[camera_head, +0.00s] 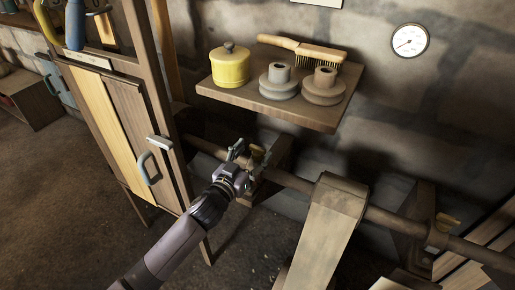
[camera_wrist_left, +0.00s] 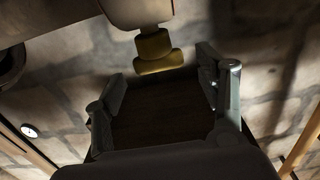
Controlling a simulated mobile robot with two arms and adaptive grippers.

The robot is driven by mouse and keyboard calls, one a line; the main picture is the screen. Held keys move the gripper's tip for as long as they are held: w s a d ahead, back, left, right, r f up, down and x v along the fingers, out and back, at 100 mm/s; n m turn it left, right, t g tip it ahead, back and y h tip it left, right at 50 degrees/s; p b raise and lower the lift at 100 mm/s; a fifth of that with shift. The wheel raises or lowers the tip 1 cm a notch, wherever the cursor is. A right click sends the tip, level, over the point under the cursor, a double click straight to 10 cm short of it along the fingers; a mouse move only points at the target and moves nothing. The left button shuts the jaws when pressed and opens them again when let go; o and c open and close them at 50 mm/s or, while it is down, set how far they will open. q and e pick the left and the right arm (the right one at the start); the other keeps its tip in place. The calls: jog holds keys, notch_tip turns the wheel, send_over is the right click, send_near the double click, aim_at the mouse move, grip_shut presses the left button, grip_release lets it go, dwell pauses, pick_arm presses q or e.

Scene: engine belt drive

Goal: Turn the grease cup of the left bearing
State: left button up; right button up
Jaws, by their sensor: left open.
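The brass grease cup of the left bearing (camera_head: 257,150) sits on the shaft line below the wall shelf, partly hidden by my left gripper. My left gripper (camera_head: 250,156) is open, with its fingers close around or beside the cup; the head view does not settle which. In the left wrist view the cup (camera_wrist_left: 154,50) is yellow and stepped, and lies near the tips of the spread fingers (camera_wrist_left: 158,78), toward the gap between them. No finger visibly touches it there. My right gripper is not in view.
A shelf (camera_head: 300,117) with a yellow pot, brush and pulleys overhangs behind my gripper. A cabinet (camera_head: 130,120) stands close at left.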

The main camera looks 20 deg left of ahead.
aim_at(256, 149)
pick_arm(q)
jog(key=shift+x, duration=1.6)
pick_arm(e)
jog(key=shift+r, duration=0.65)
pick_arm(q)
jog(key=c, duration=1.2)
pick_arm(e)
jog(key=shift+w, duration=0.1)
